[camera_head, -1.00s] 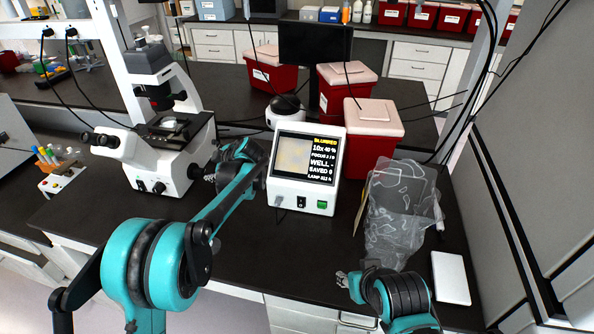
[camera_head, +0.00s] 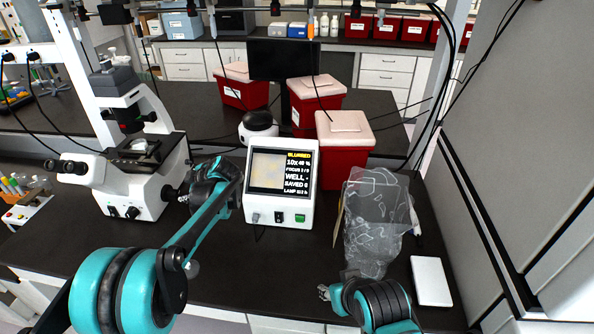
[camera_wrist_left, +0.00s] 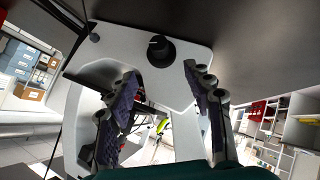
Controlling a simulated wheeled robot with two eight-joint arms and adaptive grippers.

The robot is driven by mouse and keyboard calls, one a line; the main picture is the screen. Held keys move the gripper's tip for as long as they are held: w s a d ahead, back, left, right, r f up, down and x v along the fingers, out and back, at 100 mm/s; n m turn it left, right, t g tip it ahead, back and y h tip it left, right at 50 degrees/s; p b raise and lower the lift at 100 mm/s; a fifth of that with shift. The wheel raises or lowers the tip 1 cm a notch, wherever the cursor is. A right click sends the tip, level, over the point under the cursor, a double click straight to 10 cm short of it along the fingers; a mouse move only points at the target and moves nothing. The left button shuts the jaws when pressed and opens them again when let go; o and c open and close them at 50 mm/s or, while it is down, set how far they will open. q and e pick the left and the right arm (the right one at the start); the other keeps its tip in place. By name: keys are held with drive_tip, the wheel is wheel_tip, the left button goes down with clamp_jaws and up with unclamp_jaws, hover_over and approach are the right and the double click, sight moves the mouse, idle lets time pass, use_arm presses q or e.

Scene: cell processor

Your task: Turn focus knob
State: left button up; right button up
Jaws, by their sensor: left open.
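The white microscope (camera_head: 132,185) stands on the black bench at the left. Its black focus knob (camera_head: 168,192) sticks out of the right side of its base. My left gripper (camera_head: 183,198) is just to the right of that knob. In the left wrist view the round black knob (camera_wrist_left: 160,50), with a white mark, sits on a white panel. The open left fingers (camera_wrist_left: 163,82) lie on either side below it, apart from it. The monitor box (camera_head: 281,183) reads "BLURRED" in yellow. My right gripper (camera_head: 323,292) is low at the bench front; its jaws are too small to judge.
A clear crumpled bag (camera_head: 375,225) and a white flat box (camera_head: 431,281) lie on the right of the bench. Red bins (camera_head: 343,160) stand behind the monitor box. A rack of tubes (camera_head: 22,203) is at the far left. The bench front is mostly clear.

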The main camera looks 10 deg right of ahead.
use_arm(q)
drive_tip(key=n+g+y+p, duration=0.1)
drive_tip(key=n+g+p, duration=0.3)
drive_tip(key=n, duration=3)
approach(177, 192)
wheel_tip(177, 192, down, 2)
drive_tip(key=a, duration=0.2)
drive_tip(key=shift+t, duration=0.3)
drive_tip(key=x, duration=0.7)
drive_tip(key=shift+w+d+f+b, duration=0.1)
drive_tip(key=shift+w+f+b, duration=0.1)
drive_tip(key=shift+b, duration=0.15)
